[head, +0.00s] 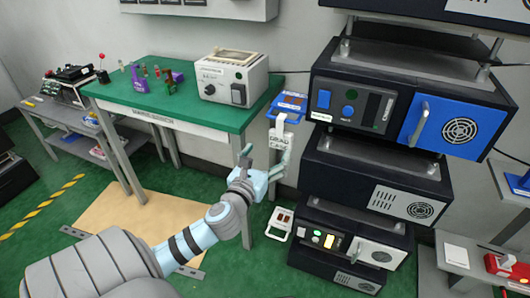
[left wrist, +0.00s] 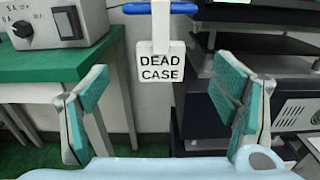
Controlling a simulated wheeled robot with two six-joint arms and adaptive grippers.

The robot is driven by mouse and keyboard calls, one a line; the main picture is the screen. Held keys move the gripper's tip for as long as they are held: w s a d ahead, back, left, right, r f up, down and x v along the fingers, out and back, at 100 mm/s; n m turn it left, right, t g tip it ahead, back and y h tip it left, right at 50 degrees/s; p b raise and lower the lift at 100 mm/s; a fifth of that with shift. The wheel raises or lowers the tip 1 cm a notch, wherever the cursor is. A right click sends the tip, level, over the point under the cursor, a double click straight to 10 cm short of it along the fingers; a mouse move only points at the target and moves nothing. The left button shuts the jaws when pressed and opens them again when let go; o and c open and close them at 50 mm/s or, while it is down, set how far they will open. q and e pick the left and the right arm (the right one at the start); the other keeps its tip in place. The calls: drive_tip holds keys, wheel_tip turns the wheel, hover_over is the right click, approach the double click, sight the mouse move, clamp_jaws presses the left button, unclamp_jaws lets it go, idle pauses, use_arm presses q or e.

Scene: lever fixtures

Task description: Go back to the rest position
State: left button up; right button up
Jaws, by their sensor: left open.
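My left gripper (head: 264,160) is open and empty, in the gap between the green table and the stack of dark machines. In the left wrist view its two teal-padded fingers stand wide apart, with nothing between the pads. A white plate marked "DEAD CASE" (left wrist: 161,66) hangs beyond the fingers under a blue bar (left wrist: 160,8). In the head view the plate's lettering shows just above the gripper, below a blue fixture (head: 289,101). I see no contact between the gripper and the plate. My right gripper is not in view.
The green table (head: 150,103) carries a beige device (head: 233,78) and small purple and red items. The machine stack (head: 375,165) stands close on the right, with a blue door (head: 428,118). A white-framed lever (head: 280,223) sits low beside it. Open floor lies at lower left.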

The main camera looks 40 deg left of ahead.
use_arm(q)
drive_tip(key=shift+v, duration=0.85)
drive_tip(key=s+a+f+n+g+h+p, duration=0.1)
drive_tip(key=s+f+n+g, duration=0.2)
drive_tip(key=f+n, duration=0.55)
drive_tip(key=s+a+f+n+g+p, duration=0.1)
drive_tip(key=s+a+f+n+g, duration=0.3)
drive_tip(key=f, duration=0.8)
drive_tip(key=s+d+f+n+g+h, duration=0.1)
drive_tip(key=s+f+n, duration=0.1)
drive_tip(key=f+n, duration=0.7)
drive_tip(key=s+d+f+n+g+h+p, duration=0.1)
drive_tip(key=s+d+f+n+g+p, duration=0.25)
drive_tip(key=s+f+n, duration=0.7)
drive_tip(key=s+d+f+g+h+p, duration=0.1)
drive_tip(key=s+d+f+g, duration=0.1)
drive_tip(key=s+d, duration=0.4)
drive_tip(key=s+d+f+g+h, duration=0.1)
drive_tip(key=s+d, duration=0.5)
drive_tip(key=s, duration=0.7)
wheel_tip(320, 180, down, 3)
drive_tip(key=shift+r+g+p, duration=0.2)
drive_tip(key=shift+g+p, duration=0.15)
drive_tip(key=shift+g, duration=0.3)
